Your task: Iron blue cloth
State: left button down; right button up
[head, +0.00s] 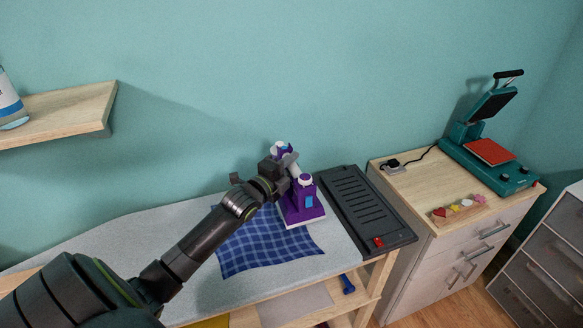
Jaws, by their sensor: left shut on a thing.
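The blue checked cloth (265,248) lies spread on the grey ironing board (105,243). A purple and white iron (304,207) stands at the cloth's right edge, near the black rest plate. My left gripper (285,172) is shut on the iron at its upper part. The gripper and wrist hide part of the iron's handle and part of the cloth's far left side. Whether the iron's sole touches the cloth all along is hard to tell. My right gripper is not in view.
A black slotted rest plate (362,208) with a red switch lies right of the iron. A wooden cabinet (402,195) with a teal heat press (490,150) stands further right. A wall shelf (65,112) is at upper left. The board's left part is clear.

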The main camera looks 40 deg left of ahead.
pick_arm(q)
jog(key=shift+d+r+p, duration=0.1)
jog(key=shift+r+p, duration=0.25)
jog(key=shift+r, duration=0.6)
